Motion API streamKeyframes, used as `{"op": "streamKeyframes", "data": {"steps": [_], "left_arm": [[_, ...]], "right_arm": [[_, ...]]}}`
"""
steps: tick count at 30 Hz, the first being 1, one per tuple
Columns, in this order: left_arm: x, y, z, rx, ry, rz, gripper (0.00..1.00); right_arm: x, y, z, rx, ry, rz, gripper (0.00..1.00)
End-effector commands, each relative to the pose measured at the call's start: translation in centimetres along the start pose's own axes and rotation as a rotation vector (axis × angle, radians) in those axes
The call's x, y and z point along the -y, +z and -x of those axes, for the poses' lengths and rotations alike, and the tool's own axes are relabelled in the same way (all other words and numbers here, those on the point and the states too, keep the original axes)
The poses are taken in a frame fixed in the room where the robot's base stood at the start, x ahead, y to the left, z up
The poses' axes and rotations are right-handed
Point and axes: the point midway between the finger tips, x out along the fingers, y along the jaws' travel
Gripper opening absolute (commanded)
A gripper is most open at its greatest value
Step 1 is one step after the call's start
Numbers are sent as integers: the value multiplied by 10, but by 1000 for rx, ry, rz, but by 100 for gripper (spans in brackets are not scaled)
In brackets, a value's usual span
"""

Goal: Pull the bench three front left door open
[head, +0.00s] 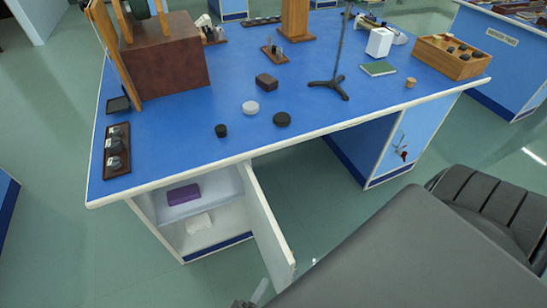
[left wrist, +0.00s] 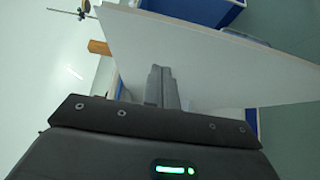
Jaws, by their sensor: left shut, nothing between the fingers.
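The front left door (head: 268,225) of the blue-topped bench is a white panel. It stands swung open, roughly square to the bench front, with its hinge side at the cabinet. My left gripper (head: 257,292) is at the bottom edge of the head view, low beside the free end of the door. In the left wrist view its two fingers (left wrist: 162,86) are shut together with nothing between them, pointing at the white door panel (left wrist: 205,50). I cannot tell whether they touch it. The door handle is not visible. My right gripper is not in view.
The open cabinet (head: 215,217) shows a purple box (head: 184,195) on its upper shelf and a white object (head: 198,223) below. The blue benchtop (head: 195,130) holds discs, a stand and wooden boxes. A right-hand cabinet (head: 390,155) is closed, with open knee space between.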

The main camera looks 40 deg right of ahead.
Motion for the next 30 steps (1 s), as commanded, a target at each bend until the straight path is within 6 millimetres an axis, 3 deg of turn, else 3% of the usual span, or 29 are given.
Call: {"op": "streamKeyframes", "data": {"steps": [1, 6, 12, 30], "left_arm": [[4, 5, 15, 3, -5, 3, 0], [3, 10, 50, 2, -3, 4, 0], [3, 13, 77, 2, -2, 4, 0], [2, 14, 85, 2, -2, -24, 0]], "right_arm": [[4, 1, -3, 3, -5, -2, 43], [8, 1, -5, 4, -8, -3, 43], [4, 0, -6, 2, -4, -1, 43], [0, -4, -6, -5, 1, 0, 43]]}}
